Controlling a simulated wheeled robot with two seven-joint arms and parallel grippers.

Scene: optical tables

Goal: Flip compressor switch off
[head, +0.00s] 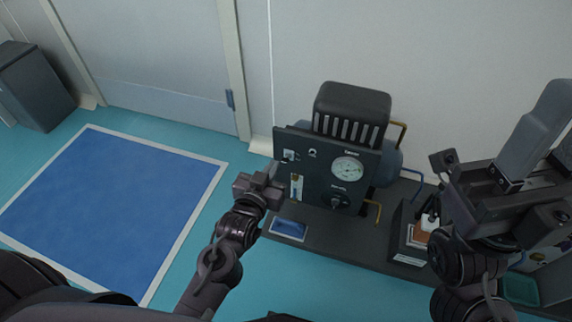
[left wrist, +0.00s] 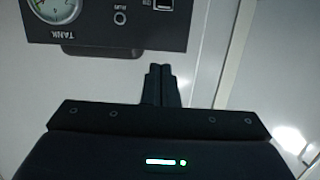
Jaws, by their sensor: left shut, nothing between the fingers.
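The compressor's dark panel (head: 325,170) faces me in the middle of the head view. The small pale switch (head: 289,155) is at its upper left, beside a small round RUN lamp (head: 312,153) and a white gauge (head: 347,168). In the left wrist view the panel (left wrist: 100,32) appears upside down and the switch (left wrist: 162,4) is cut by the top edge. My left gripper (head: 270,178) is just left of the panel, below the switch. Its fingers (left wrist: 160,72) are together and empty, apart from the switch. The switch's position is too small to read. My right gripper (head: 500,175) is at the right; its jaws are unclear.
A ribbed black motor housing (head: 351,105) stands above the panel. The compressor rests on a dark base (head: 340,236) against the wall. Brass and blue pipes and a small dark box (head: 408,235) lie right of it. A blue mat (head: 110,205) leaves open floor at left.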

